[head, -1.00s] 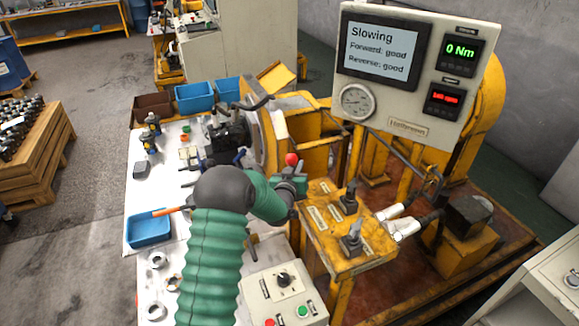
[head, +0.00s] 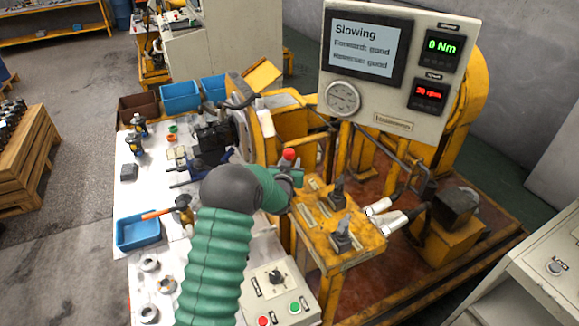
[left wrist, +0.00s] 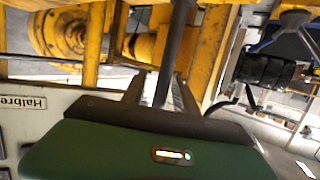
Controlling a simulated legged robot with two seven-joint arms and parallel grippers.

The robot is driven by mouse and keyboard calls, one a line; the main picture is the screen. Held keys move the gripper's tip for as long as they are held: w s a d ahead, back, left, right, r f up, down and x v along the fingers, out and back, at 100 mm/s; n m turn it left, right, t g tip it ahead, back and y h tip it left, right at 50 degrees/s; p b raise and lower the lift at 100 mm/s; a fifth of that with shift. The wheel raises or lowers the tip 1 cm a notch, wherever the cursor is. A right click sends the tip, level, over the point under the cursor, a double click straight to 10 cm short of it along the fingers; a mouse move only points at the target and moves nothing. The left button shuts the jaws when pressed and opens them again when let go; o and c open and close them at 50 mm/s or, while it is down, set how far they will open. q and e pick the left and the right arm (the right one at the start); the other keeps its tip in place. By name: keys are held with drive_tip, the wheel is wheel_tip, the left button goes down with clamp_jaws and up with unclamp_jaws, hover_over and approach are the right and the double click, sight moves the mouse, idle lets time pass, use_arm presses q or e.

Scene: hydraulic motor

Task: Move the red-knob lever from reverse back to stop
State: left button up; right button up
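The red knob (head: 289,154) tops the lever at the left edge of the yellow control stand (head: 350,258). My left gripper (head: 288,176) is just below the knob in the head view, partly hidden by my green arm. In the left wrist view, the dark lever shaft (left wrist: 175,50) runs between the two fingers of my left gripper (left wrist: 160,82). The fingers stand apart with gaps beside the shaft. The screen (head: 365,48) reads "Slowing", with Forward and Reverse both "good". The readouts show 0 Nm (head: 442,45) and about 20 rpm (head: 430,94). My right gripper is out of view.
Two other levers (head: 338,195) stand on the yellow stand, close right of my gripper. A switch box (head: 275,290) with red and green buttons is in front. A white table (head: 130,195) with a blue tray (head: 138,232) and parts lies left. White fittings (head: 385,215) stick out at right.

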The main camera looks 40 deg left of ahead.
use_arm(q)
drive_tip(key=v, duration=1.6)
drive_tip(key=shift+s+d+b, duration=0.2)
drive_tip(key=shift+s+b, duration=0.05)
drive_tip(key=shift+b, duration=0.05)
drive_tip(key=shift+f, duration=0.15)
